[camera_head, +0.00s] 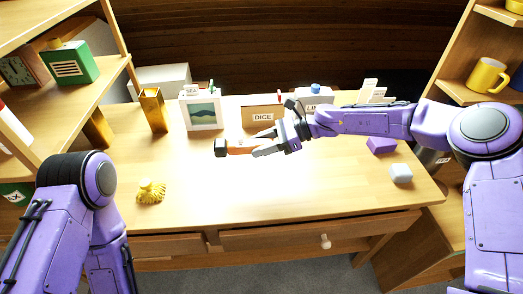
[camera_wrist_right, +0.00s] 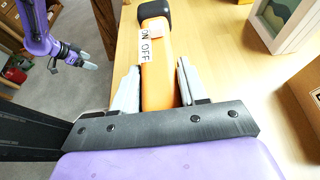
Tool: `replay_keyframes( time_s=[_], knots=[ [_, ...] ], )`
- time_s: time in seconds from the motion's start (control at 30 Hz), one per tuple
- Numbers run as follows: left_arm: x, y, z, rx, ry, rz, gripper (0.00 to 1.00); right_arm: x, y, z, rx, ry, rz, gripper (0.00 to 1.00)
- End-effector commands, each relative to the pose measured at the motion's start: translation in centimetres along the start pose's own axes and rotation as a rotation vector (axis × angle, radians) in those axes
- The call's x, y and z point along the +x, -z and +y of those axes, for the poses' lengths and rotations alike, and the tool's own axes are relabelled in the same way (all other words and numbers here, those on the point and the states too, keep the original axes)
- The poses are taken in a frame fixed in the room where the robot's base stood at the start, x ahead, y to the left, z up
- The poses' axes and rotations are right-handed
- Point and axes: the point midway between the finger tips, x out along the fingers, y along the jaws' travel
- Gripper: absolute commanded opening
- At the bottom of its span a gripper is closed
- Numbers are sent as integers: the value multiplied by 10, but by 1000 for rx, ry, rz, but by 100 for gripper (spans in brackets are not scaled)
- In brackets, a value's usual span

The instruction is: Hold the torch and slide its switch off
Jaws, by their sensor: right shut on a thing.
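The torch (camera_head: 238,146) is orange with a black head and is held above the desk in the head view. In the right wrist view the torch (camera_wrist_right: 158,78) points away, with its black head at the top. A label (camera_wrist_right: 146,45) reading ON and OFF lies along its side. A small pale pink switch (camera_wrist_right: 156,29) sits beside the ON end. My right gripper (camera_head: 264,146) is shut on the torch's body, one finger on each side. My left gripper (camera_wrist_right: 85,59) shows small in the right wrist view, away from the torch; its opening is unclear.
The desk (camera_head: 200,190) is clear below the torch. A yellow tasselled thing (camera_head: 151,191) lies at left. A picture frame (camera_head: 201,112), a DICE box (camera_head: 262,116) and a gold vase (camera_head: 153,109) stand behind. Shelves flank both sides.

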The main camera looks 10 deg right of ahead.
Motion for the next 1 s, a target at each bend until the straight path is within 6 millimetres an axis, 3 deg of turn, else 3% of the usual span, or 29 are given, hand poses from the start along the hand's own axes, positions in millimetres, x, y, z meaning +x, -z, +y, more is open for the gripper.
replay_keyframes(
  time_s=[0.2,0.5,1.0],
  knots=[
    [0,0,0,0,0,0,83,-1,1,-15,1,0,0,1],
    [0,0,0,0,0,0,83,-1,1,-16,1,0,0,1],
    [16,-7,1,0,0,0,83,13,34,-16,1,0,0,1]
  ],
)
